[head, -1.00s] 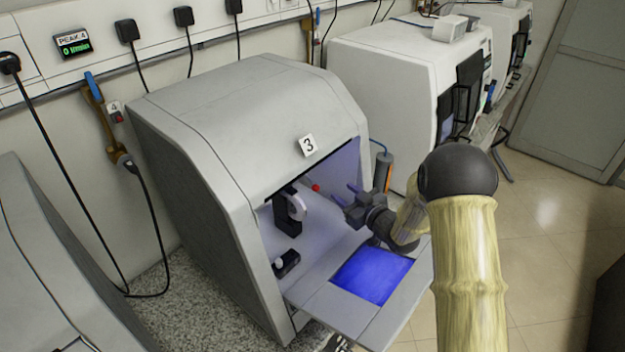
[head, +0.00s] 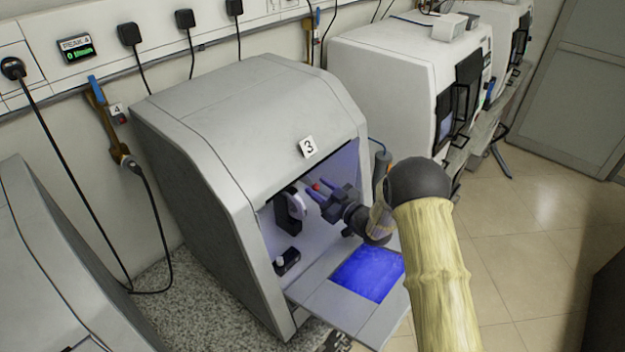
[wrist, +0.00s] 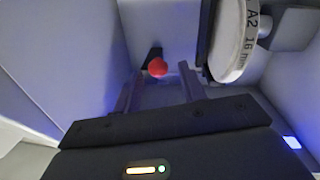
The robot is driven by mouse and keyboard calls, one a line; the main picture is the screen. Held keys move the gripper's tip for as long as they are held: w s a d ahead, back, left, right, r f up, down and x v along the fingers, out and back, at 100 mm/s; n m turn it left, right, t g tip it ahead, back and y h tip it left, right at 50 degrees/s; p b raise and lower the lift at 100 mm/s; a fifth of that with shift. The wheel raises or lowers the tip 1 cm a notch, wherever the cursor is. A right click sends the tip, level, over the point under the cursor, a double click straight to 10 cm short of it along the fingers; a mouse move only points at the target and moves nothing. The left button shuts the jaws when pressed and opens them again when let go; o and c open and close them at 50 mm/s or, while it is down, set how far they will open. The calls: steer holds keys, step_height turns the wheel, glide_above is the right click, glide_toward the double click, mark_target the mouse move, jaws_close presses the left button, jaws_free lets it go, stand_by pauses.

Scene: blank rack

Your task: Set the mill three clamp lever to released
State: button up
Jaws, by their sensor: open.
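Mill three (head: 215,130), a grey housing with a "3" label, stands with its front open. Inside, the clamp lever shows a red ball knob (head: 317,186); in the wrist view the red knob (wrist: 157,68) sits on a dark base at the back. My gripper (head: 312,193) is open inside the chamber, its two fingers pointing at the knob. In the wrist view my gripper (wrist: 158,85) has the knob between and slightly beyond its fingertips, with no clear contact. The lever's shaft is mostly hidden behind the knob.
A white disc marked "A2 16 mm" (wrist: 232,40) in a black holder (head: 288,212) is close to the right finger in the wrist view. The lowered door (head: 335,308) has a blue-lit panel. A small black block with a pale knob (head: 286,262) is at the chamber's front left.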

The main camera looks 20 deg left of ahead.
steer(key=shift+p+x, duration=0.5)
steer(key=shift+x, duration=1.2)
jaws_close()
